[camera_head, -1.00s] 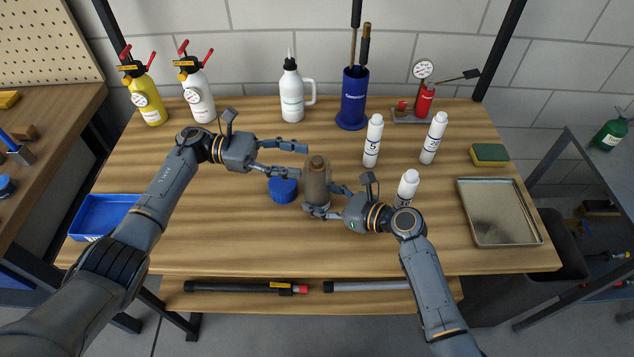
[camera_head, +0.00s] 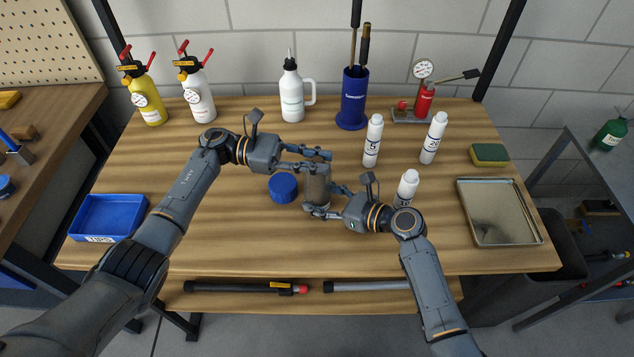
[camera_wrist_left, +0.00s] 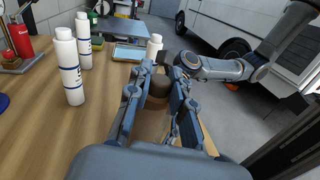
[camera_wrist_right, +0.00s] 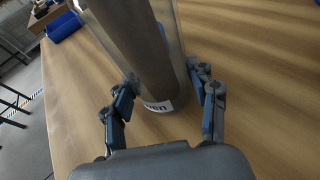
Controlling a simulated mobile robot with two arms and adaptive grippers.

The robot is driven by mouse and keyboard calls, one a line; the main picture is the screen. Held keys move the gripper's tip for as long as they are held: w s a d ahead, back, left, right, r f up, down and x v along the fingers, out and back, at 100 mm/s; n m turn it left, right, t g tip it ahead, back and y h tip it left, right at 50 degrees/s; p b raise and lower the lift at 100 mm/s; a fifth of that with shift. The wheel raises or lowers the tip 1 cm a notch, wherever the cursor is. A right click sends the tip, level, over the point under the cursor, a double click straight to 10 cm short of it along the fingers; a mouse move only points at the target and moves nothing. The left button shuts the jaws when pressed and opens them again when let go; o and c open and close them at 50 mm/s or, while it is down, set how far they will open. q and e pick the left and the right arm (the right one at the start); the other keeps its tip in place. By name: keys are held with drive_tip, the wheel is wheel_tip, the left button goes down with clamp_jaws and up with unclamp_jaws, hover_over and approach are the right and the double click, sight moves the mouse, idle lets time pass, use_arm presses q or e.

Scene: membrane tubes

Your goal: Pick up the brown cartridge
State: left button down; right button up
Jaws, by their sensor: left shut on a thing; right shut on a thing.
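The brown cartridge (camera_head: 317,182) stands upright inside a clear housing; its brown body also shows in the right wrist view (camera_wrist_right: 140,40). The clear housing (camera_wrist_right: 178,62) has a white label near its bottom. My right gripper (camera_head: 324,199) is shut on the lower part of the housing from the right. My left gripper (camera_head: 322,161) is shut on the cartridge's top from the left, hiding that top in the head view. In the left wrist view the cartridge (camera_wrist_left: 158,90) lies between the two fingers.
A blue cap (camera_head: 283,188) lies just left of the housing. White bottles (camera_head: 406,188), (camera_head: 373,140), (camera_head: 433,138) stand to the right. A metal tray (camera_head: 500,212) lies at the right, a blue bin (camera_head: 108,216) at the left. The table's front is clear.

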use_arm(q)
drive_tip(key=shift+r, duration=0.1)
wheel_tip(320, 180, up, 18)
idle(0.5)
use_arm(e)
drive_tip(key=o, duration=0.9)
drive_tip(key=shift+o, duration=0.2)
